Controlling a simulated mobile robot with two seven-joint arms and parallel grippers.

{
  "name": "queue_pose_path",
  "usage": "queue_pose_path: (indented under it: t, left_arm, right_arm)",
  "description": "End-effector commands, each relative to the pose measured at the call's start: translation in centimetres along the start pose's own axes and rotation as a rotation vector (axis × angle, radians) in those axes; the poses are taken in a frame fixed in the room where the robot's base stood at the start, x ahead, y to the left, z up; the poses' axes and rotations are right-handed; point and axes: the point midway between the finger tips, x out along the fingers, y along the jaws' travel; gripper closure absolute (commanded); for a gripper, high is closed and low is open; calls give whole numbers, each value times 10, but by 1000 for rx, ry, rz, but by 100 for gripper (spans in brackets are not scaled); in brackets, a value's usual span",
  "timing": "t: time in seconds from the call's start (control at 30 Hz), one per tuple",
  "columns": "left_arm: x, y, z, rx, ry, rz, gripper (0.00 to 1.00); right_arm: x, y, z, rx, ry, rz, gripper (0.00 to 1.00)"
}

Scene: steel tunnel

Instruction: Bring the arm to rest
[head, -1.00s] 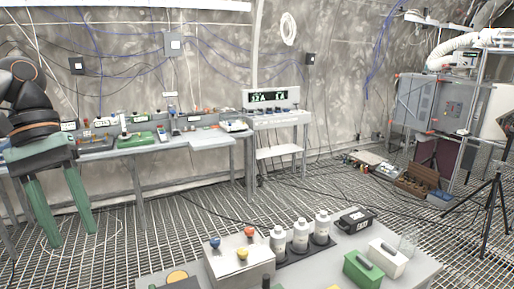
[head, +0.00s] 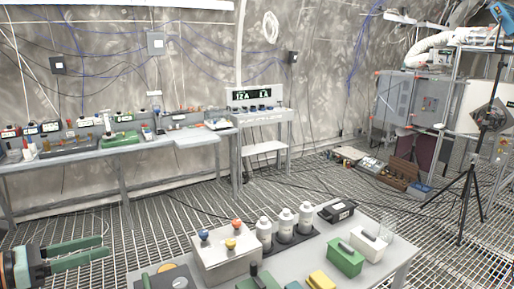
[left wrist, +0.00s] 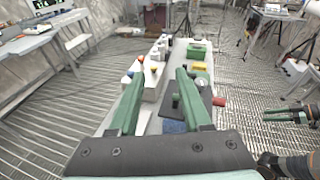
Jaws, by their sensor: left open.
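My left gripper (head: 106,248) is low at the left edge of the head view, its two green fingers pointing right and parted with nothing between them. In the left wrist view the same gripper (left wrist: 159,74) shows its fingers spread, with the front table seen beyond and between them. My right gripper (left wrist: 284,114) shows at the right edge of the left wrist view, its green fingers parted and empty. It is not in the head view.
The front table (head: 393,262) carries a box with coloured knobs (head: 222,262), white bottles (head: 285,226), a green box (head: 345,260) and a yellow item (head: 320,281). A long bench (head: 100,160) stands along the wall. A tripod (head: 468,185) stands right. Grating floor lies between.

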Motion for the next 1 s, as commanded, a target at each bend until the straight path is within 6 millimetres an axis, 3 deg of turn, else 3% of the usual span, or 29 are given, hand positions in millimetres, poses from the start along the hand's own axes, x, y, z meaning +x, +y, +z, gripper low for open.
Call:
queue_pose_path:
  t: [0.23,0.43,0.57,0.7,0.8,0.97,1.0]
  left_arm:
    - [-15,30,-78,-771,-269,402,52]
    - [-32,16,-162,-1403,-479,698,52]
    - [-39,-18,-217,-1809,-604,893,52]
    - [-41,-74,-264,-2202,-715,1104,52]
    - [-40,-111,-283,-2402,-764,1231,52]
    - [-37,-161,-298,-2628,-810,1401,52]
    - [-37,-172,-300,2669,817,-1437,52]
  right_arm:
    - [0,0,1,0,-3,0,52]
    - [0,0,2,0,-4,0,52]
    - [0,0,2,0,-4,0,52]
    - [0,0,2,0,-4,0,52]
    - [-1,0,2,0,-5,0,52]
    - [-1,0,2,-1,-5,0,52]
    - [-1,0,2,-1,-5,0,52]
